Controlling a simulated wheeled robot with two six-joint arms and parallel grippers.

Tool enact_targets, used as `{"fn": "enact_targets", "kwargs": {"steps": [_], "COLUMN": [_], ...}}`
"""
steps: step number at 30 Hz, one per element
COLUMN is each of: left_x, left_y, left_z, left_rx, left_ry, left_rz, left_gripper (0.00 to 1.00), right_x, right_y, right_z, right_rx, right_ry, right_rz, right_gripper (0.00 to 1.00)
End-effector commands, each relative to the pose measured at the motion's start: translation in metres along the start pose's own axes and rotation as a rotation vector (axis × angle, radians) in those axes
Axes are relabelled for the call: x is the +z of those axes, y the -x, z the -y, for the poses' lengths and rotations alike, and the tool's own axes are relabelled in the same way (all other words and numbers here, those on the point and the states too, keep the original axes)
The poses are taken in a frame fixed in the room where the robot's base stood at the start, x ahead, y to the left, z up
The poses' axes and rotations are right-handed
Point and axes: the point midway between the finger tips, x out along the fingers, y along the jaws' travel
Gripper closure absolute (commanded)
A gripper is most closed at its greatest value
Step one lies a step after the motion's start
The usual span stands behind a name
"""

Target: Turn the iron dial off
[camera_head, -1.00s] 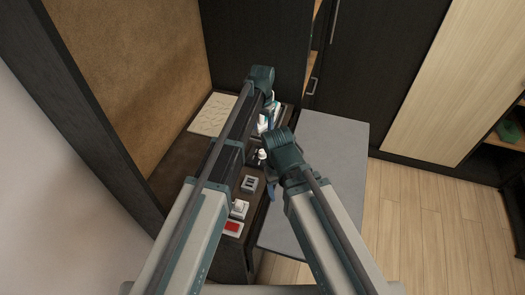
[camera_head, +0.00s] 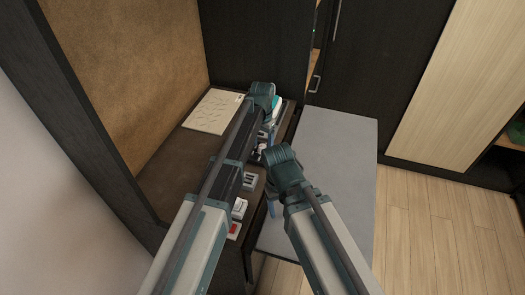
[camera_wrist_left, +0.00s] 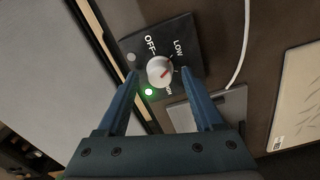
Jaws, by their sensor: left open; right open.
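The plate is lettered OFF and LOW, with a third word partly readable near the lower right. A green light (camera_wrist_left: 148,92) glows below the dial. My left gripper (camera_wrist_left: 160,80) is open, its two blue fingers either side of the dial; contact cannot be told. In the head view the left wrist (camera_head: 262,92) hides the dial. My right gripper (camera_head: 271,208) is lower, over the counter's edge, its fingertips mostly hidden.
A grey board (camera_head: 335,150) lies right of the dark counter (camera_head: 185,165). A pale patterned sheet (camera_head: 213,110) lies on the counter, and small items are partly hidden under my arms. A white cord (camera_wrist_left: 240,50) runs near the plate. Wood floor is clear at right.

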Motion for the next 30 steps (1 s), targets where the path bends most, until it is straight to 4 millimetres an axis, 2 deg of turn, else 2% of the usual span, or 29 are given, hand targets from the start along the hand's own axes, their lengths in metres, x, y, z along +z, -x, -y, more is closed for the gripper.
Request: {"fn": "enact_targets", "kwargs": {"steps": [2,11,22,30], "left_x": [0.0001,0.0000,0.0000,0.0000], "left_y": [-0.0066,-0.0056,-0.0057,-0.0058], "left_z": [0.0001,0.0001,0.0000,0.0000], "left_rx": [0.000,0.000,0.000,0.000], "left_ry": [0.000,0.000,0.000,0.011], "left_rz": [0.000,0.000,0.000,0.000], "left_gripper": [0.31,0.33,1.00,1.00], "right_x": [-0.0004,-0.0003,-0.0003,-0.0003], "right_y": [-0.0065,-0.0056,-0.0057,-0.0057], "right_z": [0.0006,0.0005,0.0005,0.0006], "right_rx": [0.000,0.000,0.000,0.000], "right_ry": [0.000,0.000,0.000,0.000], "right_rz": [0.000,0.000,0.000,0.000], "right_gripper": [0.32,0.32,0.32,0.32]}}
